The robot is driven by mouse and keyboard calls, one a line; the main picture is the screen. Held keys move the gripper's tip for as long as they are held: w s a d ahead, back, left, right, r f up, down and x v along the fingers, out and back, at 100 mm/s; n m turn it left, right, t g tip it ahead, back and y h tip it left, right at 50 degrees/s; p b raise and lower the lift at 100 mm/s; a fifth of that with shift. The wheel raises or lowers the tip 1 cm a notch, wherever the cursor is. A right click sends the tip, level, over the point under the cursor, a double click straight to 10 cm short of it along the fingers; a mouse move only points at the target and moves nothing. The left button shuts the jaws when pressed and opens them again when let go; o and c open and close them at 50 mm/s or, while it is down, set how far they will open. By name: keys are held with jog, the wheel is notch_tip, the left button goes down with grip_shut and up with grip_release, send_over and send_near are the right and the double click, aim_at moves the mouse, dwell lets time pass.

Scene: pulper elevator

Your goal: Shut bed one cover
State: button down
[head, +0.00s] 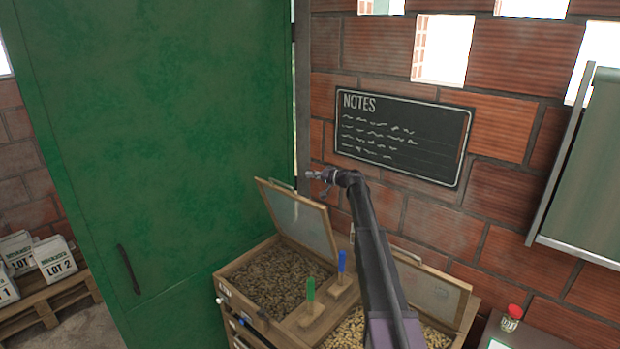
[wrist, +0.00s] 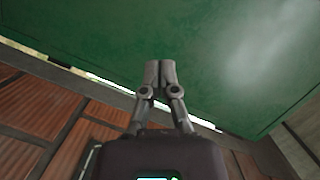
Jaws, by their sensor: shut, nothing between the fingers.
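Two wooden beds stand side by side, each with a framed, see-through cover raised. The left cover (head: 298,218) stands tilted up at the back of the left bed (head: 228,270), which holds dark brown beans. The right cover (head: 430,284) is also up, behind the right bed of pale beans, partly hidden by my arm. I cannot read which bed is one. My gripper (head: 312,176) is above and behind the left cover's top right corner, apart from it as far as I can tell. In the wrist view its fingers (wrist: 160,72) are together and empty.
A blue-handled tool (head: 341,262) and a green-handled tool (head: 310,290) stand upright on the divider between the beds. A tall green panel (head: 170,130) rises close at the left. A brick wall with a notes board (head: 402,135) is behind. A red-lidded jar (head: 512,318) stands at right.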

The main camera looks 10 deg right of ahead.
jog(key=w+a+f, duration=0.1)
jog(key=a, duration=0.1)
jog(key=w+a+b, duration=0.1)
jog(key=a, duration=0.2)
jog(key=w+a+f+b, duration=0.1)
jog(key=w+a, duration=0.1)
jog(key=a, duration=0.1)
jog(key=shift+f, duration=0.35)
jog(key=shift+s+a+f+b, duration=0.25)
jog(key=shift+s+a+b, duration=0.05)
jog(key=shift+a+b, duration=0.15)
